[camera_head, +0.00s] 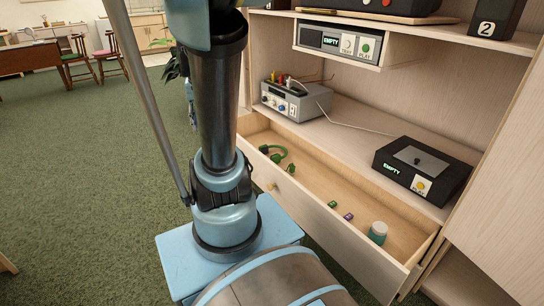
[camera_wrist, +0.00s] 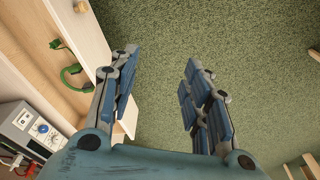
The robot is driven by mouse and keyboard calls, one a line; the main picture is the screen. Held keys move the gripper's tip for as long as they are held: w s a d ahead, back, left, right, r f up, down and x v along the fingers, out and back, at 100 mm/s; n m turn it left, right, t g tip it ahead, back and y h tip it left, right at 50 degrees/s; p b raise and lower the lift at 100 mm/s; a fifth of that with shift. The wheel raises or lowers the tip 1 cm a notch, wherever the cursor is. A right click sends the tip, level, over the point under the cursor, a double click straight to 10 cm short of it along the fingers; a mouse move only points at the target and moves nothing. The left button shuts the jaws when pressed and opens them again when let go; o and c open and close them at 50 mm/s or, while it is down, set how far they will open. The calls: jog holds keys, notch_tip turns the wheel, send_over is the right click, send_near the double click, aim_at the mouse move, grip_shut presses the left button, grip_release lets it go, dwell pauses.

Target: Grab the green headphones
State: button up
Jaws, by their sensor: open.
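The green headphones (camera_head: 275,153) lie at the left end of an open wooden drawer (camera_head: 335,218) in the head view. In the wrist view the green headphones (camera_wrist: 72,77) show at the left, inside the drawer and left of my gripper. My gripper (camera_wrist: 155,62) is open and empty, with its blue-padded fingers spread over the green carpet outside the drawer. It is apart from the headphones. My gripper is not visible in the head view.
The drawer also holds small green and purple pieces (camera_head: 348,216) and a teal-lidded jar (camera_head: 378,232). A grey device with cables (camera_head: 297,101) and a black box marked EMPTY (camera_head: 420,170) stand on the shelf above. Carpet (camera_head: 80,170) at left is clear.

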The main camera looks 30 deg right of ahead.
jog(key=w+d+m, duration=0.3)
jog(key=w+d, duration=0.4)
jog(key=w, duration=0.1)
jog(key=m+g, duration=0.2)
jog(key=m, duration=0.8)
send_over(279, 154)
notch_tip(279, 154, down, 38)
jog(key=shift+r, duration=0.25)
jog(key=shift+f, duration=3.1)
jog(key=shift+c, duration=0.6)
